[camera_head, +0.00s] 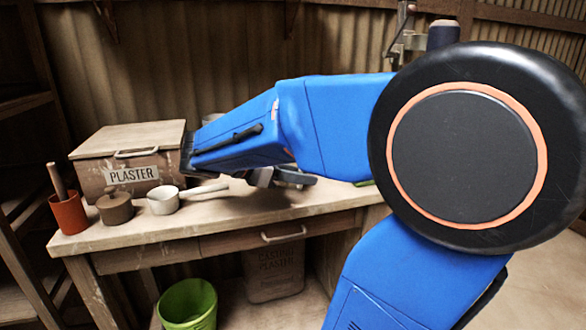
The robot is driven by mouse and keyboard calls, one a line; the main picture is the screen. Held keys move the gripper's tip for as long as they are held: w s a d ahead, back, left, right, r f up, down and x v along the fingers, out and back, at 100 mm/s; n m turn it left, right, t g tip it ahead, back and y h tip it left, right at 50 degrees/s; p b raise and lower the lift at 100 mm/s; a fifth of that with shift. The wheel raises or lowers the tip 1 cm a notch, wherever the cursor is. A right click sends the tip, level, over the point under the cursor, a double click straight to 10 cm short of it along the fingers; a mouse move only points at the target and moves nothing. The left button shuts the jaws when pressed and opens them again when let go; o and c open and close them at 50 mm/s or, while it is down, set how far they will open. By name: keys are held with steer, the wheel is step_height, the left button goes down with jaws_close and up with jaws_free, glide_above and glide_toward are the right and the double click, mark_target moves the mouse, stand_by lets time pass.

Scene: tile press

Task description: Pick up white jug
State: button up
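No white jug shows clearly. A pale, rounded rim (212,117) peeks out behind my blue arm, right of the plaster box; too little shows to tell what it is. A small white pan with a long handle (163,201) stands on the bench front. My arm reaches left across the bench, its dark end near the plaster box. Grey and dark metal parts (280,177) show under the arm; I cannot tell whether they are my gripper. Gripper opening and any held thing are hidden.
A green bucket (188,305) and a sack (275,272) are below. A metal press (405,40) stands behind my arm.

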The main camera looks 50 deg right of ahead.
steer(key=shift+c, duration=0.5)
jaws_close()
stand_by(0.8)
